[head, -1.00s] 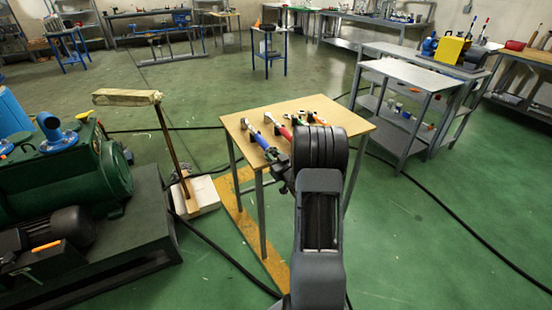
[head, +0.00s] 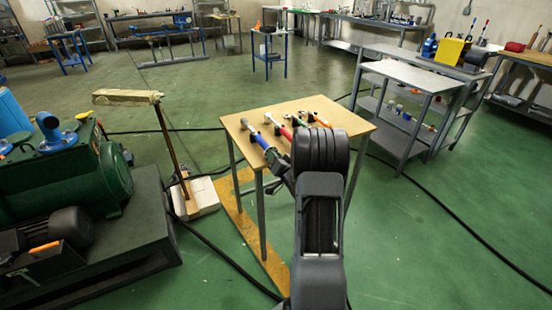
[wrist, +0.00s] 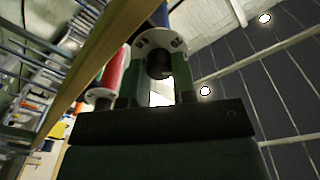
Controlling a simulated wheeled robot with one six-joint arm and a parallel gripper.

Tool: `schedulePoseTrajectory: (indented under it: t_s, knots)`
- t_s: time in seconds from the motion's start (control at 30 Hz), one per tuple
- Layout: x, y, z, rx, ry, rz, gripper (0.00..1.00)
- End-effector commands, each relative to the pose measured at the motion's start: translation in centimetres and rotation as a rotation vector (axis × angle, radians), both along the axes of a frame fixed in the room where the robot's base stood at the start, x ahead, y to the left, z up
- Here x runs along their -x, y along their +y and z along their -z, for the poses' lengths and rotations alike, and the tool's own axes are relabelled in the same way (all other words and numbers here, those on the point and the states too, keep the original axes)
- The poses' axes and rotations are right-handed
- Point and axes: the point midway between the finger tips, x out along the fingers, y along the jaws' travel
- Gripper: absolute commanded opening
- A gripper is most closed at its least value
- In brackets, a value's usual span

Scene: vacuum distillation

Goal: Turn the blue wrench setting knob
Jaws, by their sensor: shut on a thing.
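The blue wrench (head: 260,140) lies on the small wooden-topped table, its handle end toward me. In the wrist view its blue handle (wrist: 160,15) shows at the top. It ends in a white marked disc (wrist: 150,40) with a dark round setting knob (wrist: 159,64) at its centre. My gripper (wrist: 158,80) is at this end, with one finger on each side of the knob, shut on it. In the head view my gripper (head: 274,161) is at the table's near edge, partly hidden by my arm.
A red-handled wrench (head: 285,132) lies close to the right of the blue one; its red handle also shows in the wrist view (wrist: 116,72). Green and orange wrenches lie farther right. The wooden table (head: 240,120) has bare space behind. A green machine (head: 75,175) stands left.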

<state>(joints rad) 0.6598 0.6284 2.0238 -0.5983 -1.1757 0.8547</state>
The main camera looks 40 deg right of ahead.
Motion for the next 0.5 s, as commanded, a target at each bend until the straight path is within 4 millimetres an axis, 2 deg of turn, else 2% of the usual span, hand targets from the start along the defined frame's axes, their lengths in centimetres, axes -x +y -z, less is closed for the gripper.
schedulePoseTrajectory:
  t_s: [0.5]
  knots:
    - [-0.04, 0.07, -0.01, -0.041, -0.007, -0.003, 0.02]
